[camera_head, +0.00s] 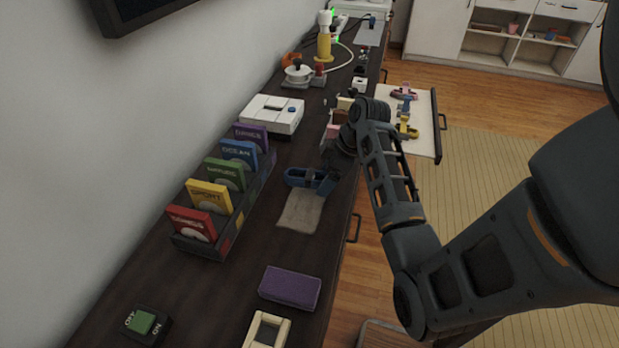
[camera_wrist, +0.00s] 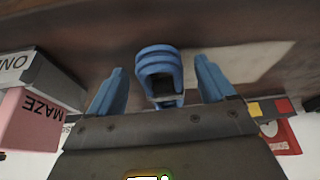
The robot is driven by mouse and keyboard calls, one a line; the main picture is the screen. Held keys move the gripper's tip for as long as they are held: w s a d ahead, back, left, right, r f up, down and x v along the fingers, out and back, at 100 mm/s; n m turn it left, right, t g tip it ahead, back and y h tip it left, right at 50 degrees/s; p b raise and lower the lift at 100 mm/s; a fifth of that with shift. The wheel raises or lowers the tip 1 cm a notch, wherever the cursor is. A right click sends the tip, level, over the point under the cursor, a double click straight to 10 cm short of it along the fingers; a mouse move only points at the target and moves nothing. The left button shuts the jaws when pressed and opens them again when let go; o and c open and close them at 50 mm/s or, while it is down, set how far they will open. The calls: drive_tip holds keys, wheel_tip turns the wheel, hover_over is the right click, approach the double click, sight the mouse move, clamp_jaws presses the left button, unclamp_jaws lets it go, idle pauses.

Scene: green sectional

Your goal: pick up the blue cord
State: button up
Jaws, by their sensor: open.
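A blue looped piece, which looks like the blue cord (camera_head: 297,177), lies on the dark counter at the top edge of a grey cloth. In the wrist view the blue cord (camera_wrist: 160,68) shows between my two blue fingers, with a dark gap inside its loop. My gripper (camera_wrist: 160,82) is open, one finger on either side of it. I cannot tell whether either finger touches it. In the head view my gripper (camera_head: 325,182) is low over the counter, at the right end of the blue piece, and partly blends with it.
The grey cloth (camera_head: 300,212) lies in front. A rack of coloured boxes (camera_head: 236,236) stands left, a white device (camera_head: 272,114) behind. An open drawer (camera_head: 424,140) at right holds pink, blue and yellow pieces. A purple block (camera_head: 290,288) lies nearer.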

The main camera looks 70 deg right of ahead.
drive_tip(key=c, duration=1.1)
